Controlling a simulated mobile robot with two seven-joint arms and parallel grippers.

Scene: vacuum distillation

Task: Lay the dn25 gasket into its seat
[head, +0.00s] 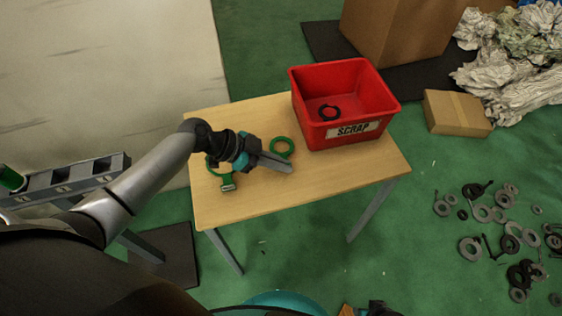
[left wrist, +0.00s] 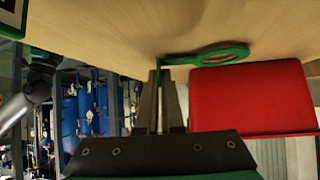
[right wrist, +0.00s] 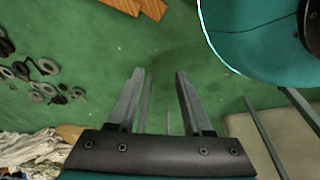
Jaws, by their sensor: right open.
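A flat green ring with a tab, likely the dn25 gasket, shows at the right of my left gripper (head: 288,168) in the head view, as the ring (head: 272,149) over the wooden table. In the left wrist view the ring (left wrist: 196,58) has a bent tab running down between the nearly closed fingers (left wrist: 160,75) of my left gripper, which is shut on it. I cannot tell whether the ring touches the table. My right gripper (right wrist: 157,75) is open and empty above the green floor. I cannot make out the seat.
Another green part (head: 228,177) with a metal piece lies partly behind my left arm. Loose rings (head: 482,213) litter the floor at right, near a cardboard box (head: 457,112).

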